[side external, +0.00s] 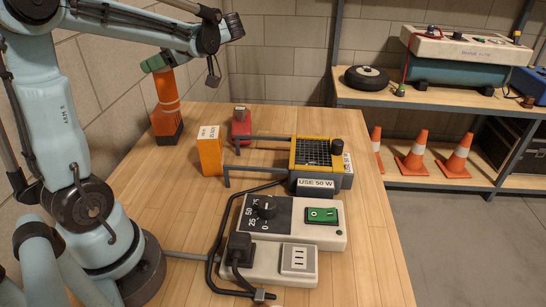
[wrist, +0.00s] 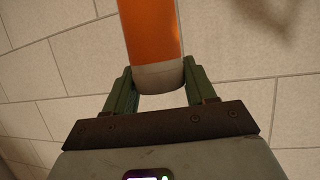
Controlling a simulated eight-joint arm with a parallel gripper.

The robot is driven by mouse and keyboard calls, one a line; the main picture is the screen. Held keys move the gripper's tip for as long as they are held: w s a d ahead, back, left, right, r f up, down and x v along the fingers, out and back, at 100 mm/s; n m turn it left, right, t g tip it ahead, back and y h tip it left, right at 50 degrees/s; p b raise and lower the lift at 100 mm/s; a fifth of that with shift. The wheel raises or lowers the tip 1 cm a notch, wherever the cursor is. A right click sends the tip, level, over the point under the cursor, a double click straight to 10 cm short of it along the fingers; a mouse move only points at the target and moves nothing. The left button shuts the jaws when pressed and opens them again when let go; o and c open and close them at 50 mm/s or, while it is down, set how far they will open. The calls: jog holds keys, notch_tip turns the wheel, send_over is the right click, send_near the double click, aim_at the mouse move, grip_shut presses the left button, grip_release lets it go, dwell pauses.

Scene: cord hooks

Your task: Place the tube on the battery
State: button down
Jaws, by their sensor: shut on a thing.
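My gripper (side external: 156,63), with green fingers, is at the upper left of the side view. It is shut on the upper end of an orange tube (side external: 166,88). In the wrist view my gripper (wrist: 158,80) holds the tube's grey-beige end between its fingers, and the orange body (wrist: 150,28) runs out of the top of the picture. Below the tube in the side view is a darker orange block (side external: 167,128) with a dark foot, on the table; whether the tube touches it I cannot tell. I cannot tell for sure which thing is the battery.
An orange labelled box (side external: 209,152) and a red block (side external: 241,126) stand nearby on the wooden table (side external: 365,240). A yellow-and-grey heater unit (side external: 320,165), a switch box (side external: 293,220) and a black cable lie to the right. Shelves (side external: 440,105) stand behind.

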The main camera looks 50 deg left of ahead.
jog(key=w+a+r+n+g+h, duration=0.1)
jog(key=w+a+r+n+g, duration=0.1)
jog(key=w+r, duration=0.45)
jog(key=s+a+f, duration=0.4)
jog(key=a+f, duration=0.6)
jog(key=f, duration=0.1)
jog(key=shift+s, duration=0.4)
jog(key=shift+a+f, duration=0.1)
jog(key=shift+c, duration=1.8)
grip_release()
